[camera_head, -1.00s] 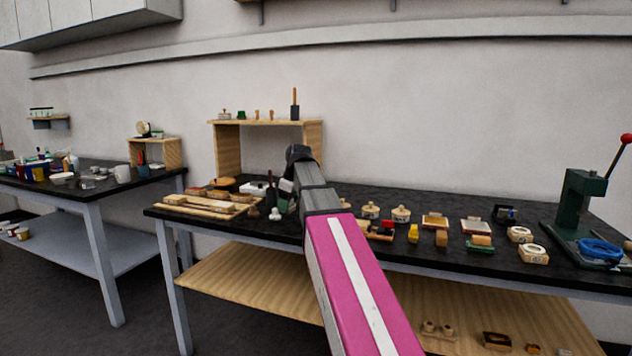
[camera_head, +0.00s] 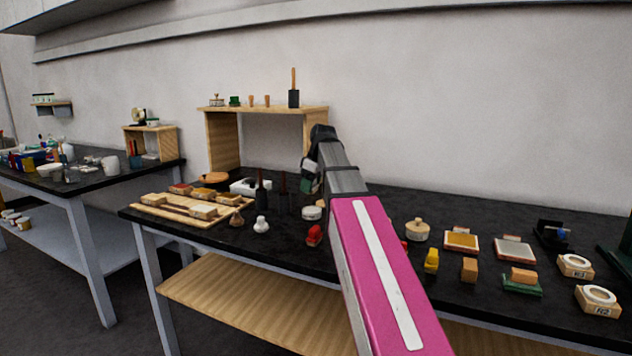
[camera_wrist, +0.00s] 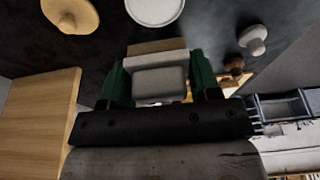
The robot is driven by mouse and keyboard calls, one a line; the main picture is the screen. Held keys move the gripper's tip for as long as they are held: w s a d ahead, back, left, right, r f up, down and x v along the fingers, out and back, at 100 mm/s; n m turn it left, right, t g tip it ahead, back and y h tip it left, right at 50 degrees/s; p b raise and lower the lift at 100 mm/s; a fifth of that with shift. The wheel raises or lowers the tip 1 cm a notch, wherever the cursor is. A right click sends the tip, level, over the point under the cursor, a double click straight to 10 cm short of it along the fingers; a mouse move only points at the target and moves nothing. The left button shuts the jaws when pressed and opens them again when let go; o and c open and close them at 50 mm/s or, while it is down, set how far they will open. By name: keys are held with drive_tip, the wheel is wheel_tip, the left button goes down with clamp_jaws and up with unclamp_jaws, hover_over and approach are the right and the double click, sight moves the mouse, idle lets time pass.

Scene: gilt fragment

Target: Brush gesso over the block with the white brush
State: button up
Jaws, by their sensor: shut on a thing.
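My gripper (camera_head: 309,186) is above the dark bench, in front of the wooden riser's right leg. In the wrist view its two green fingers (camera_wrist: 158,88) are shut on a pale flat piece with a tan far edge, apparently the white brush (camera_wrist: 160,82). Its tip touches nothing that I can see. A round white dish (camera_wrist: 155,10) is beyond the fingers; it seems to be the white pot (camera_head: 312,213) on the bench, perhaps the gesso. Several wooden blocks lie on a wooden tray (camera_head: 165,214), and a tan block (camera_head: 469,268) stands at right. I cannot tell which is the task's block.
The wooden riser (camera_head: 222,140) stands at the back with small items and a dark pot (camera_head: 294,98) on top. A white bulb-shaped piece (camera_head: 261,225), a red piece (camera_head: 314,235) and a lidded pot (camera_head: 417,230) stand on the bench. My arm hides part of the bench.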

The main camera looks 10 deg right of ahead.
sight(309, 209)
drive_tip(key=shift+f, duration=3)
drive_tip(key=shift+f, duration=0.55)
drive_tip(key=shift+r, duration=3.55)
